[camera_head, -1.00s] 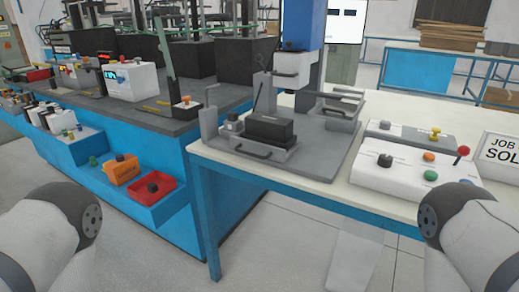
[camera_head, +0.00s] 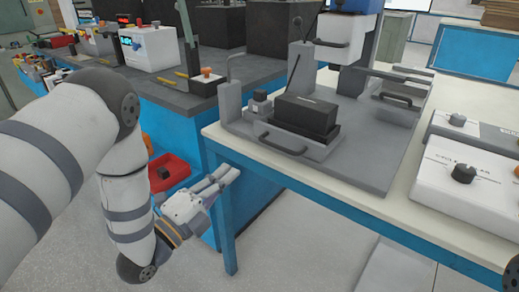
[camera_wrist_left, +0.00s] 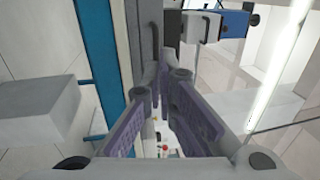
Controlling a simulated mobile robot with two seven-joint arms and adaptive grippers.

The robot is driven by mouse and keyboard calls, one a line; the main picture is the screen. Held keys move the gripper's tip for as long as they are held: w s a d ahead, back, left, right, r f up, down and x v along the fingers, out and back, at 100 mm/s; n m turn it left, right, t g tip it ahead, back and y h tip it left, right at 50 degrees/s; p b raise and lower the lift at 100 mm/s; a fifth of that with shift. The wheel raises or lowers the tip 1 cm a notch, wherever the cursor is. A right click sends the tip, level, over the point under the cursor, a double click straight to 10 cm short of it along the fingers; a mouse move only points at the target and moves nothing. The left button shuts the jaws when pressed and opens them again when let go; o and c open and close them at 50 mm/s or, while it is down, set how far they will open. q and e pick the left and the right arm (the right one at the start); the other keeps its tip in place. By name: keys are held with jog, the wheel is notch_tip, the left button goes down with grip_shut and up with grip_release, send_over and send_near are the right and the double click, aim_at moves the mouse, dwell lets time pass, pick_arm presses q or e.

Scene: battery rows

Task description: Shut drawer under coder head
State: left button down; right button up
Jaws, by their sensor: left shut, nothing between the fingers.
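The drawer (camera_head: 318,150) is a shallow grey tray with a dark bar handle (camera_head: 280,142) on its front side. It sits on a grey base plate, out in front of the coder head (camera_head: 345,38), and a black block (camera_head: 306,114) rests in it. My left gripper (camera_head: 232,174) is shut and empty. It is beside the table's front edge, lower left of the handle and apart from it. In the left wrist view its purple-padded fingers (camera_wrist_left: 166,82) meet near the middle. My right gripper is out of view.
The drawer's station stands on a cream table (camera_head: 300,175) with a blue frame. A white control box (camera_head: 465,185) with a black knob is at right. A blue bench with a red bin (camera_head: 168,172) stands at left, close to my left arm.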

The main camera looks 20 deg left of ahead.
aim_at(262, 142)
pick_arm(q)
jog(key=x, duration=1)
jog(key=shift+w+a, duration=0.1)
jog(key=shift+w, duration=0.1)
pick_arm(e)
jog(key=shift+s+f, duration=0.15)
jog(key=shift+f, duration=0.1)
pick_arm(q)
jog(key=shift+w+f+b, duration=0.15)
jog(key=shift+w+b, duration=0.15)
jog(key=shift+w, duration=0.05)
jog(key=x, duration=0.2)
jog(key=b+x, duration=0.1)
jog(key=shift+w+d+f, duration=0.25)
jog(key=shift+w, duration=0.1)
jog(key=shift+r, duration=0.1)
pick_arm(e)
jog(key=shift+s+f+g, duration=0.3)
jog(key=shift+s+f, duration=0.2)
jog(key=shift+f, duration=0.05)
